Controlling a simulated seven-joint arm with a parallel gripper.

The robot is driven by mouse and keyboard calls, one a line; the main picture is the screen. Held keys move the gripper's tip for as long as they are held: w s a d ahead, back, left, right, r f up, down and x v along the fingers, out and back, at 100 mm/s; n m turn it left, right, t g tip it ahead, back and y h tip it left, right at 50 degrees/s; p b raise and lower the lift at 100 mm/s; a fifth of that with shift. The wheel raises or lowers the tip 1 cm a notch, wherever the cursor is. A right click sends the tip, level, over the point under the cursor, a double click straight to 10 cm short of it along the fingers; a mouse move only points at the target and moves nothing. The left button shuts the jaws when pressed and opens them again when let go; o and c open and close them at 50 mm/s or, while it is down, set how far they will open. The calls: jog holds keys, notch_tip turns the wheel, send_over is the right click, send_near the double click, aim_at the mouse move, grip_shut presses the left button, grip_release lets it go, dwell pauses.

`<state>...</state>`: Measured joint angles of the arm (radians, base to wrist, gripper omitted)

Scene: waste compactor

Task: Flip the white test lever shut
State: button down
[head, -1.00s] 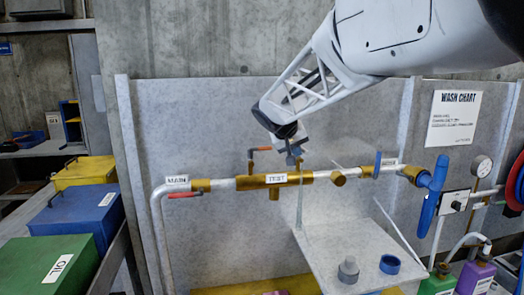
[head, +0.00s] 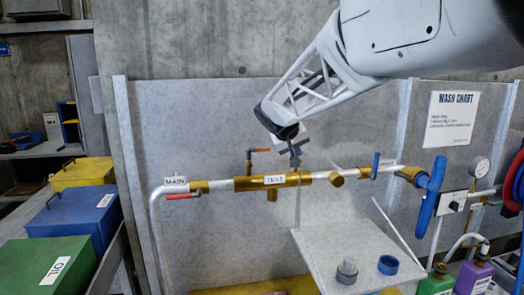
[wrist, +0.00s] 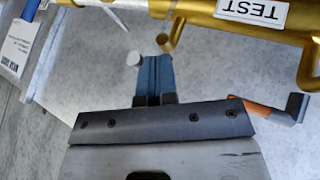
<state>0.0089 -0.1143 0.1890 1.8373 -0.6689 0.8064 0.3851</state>
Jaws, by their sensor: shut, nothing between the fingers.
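The TEST label (head: 275,180) is on the brass pipe section (head: 245,184), and shows upside down in the wrist view (wrist: 252,11). A thin pale lever (head: 337,166) appears to stick up and left from the brass stub right of that label. My gripper (head: 296,160) is above the pipe, left of the lever. Its blue-grey fingers (wrist: 153,66) are together and empty. I cannot tell whether they touch the lever.
A red handle (head: 183,196) is by the MAIN label (head: 175,181). A blue lever (head: 376,165) is further right. A grey shelf (head: 330,240) with two round fittings is below.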

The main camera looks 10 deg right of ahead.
jog(key=shift+s+d+n+t+y, duration=0.1)
jog(key=shift+d+n+t+y, duration=0.2)
jog(key=shift+n, duration=0.2)
jog(key=shift+s+d+n+t+y, duration=0.15)
jog(key=shift+d+n+t+y, duration=0.6)
jog(key=shift+n, duration=0.75)
jog(key=w+d+n+g+y, duration=0.1)
jog(key=w+d+n+y, duration=0.2)
jog(key=d+n+y, duration=0.3)
jog(key=n+y, duration=0.2)
jog(key=n, duration=0.3)
jog(key=shift+w+n, duration=0.2)
jog(key=shift+n, duration=0.2)
jog(key=shift+w, duration=0.15)
dwell(0.3)
